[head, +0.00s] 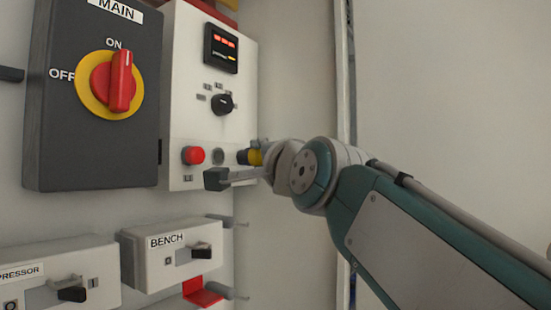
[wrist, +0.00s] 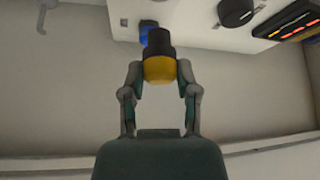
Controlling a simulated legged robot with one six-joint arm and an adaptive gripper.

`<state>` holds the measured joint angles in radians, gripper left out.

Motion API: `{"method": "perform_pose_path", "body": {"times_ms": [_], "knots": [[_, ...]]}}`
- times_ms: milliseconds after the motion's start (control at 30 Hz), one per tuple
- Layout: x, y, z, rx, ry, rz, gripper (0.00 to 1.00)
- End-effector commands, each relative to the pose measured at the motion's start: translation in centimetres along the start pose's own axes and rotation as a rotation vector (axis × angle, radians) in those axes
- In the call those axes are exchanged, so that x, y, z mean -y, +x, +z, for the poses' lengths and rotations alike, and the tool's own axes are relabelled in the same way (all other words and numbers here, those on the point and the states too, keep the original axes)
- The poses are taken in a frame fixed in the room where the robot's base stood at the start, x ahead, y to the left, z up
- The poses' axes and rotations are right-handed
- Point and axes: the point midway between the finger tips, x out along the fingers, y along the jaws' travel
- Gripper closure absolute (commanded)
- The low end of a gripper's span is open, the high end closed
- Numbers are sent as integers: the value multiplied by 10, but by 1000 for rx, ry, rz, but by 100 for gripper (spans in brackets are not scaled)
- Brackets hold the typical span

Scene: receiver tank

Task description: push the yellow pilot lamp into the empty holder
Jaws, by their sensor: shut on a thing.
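The yellow pilot lamp (head: 255,157) has a yellow cap and a dark body. My gripper (head: 238,163) is shut on it, in front of the white control box (head: 190,100). In the wrist view the lamp (wrist: 159,69) sits between both fingers of my gripper (wrist: 160,76), its dark end pointing away from the palm toward the box. The empty holder (head: 218,156) is a grey round socket right of the red lamp (head: 193,155). In the head view the lamp's dark end is right of the holder and looks apart from it. The wrist view does not clearly show the holder.
A black knob (head: 222,104) and a lit display (head: 221,48) are above the holder. A blue part (wrist: 148,31) shows behind the lamp's dark end. The MAIN switch box (head: 90,140) stands at left, the BENCH box (head: 172,255) below.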

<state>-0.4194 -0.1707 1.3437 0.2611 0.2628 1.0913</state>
Motion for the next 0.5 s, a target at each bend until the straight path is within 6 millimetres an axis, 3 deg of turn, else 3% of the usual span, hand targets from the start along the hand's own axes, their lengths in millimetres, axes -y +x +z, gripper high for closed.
{"method": "perform_pose_path", "body": {"times_ms": [500], "knots": [[0, 19, 12, 0, 0, 0, 92]]}}
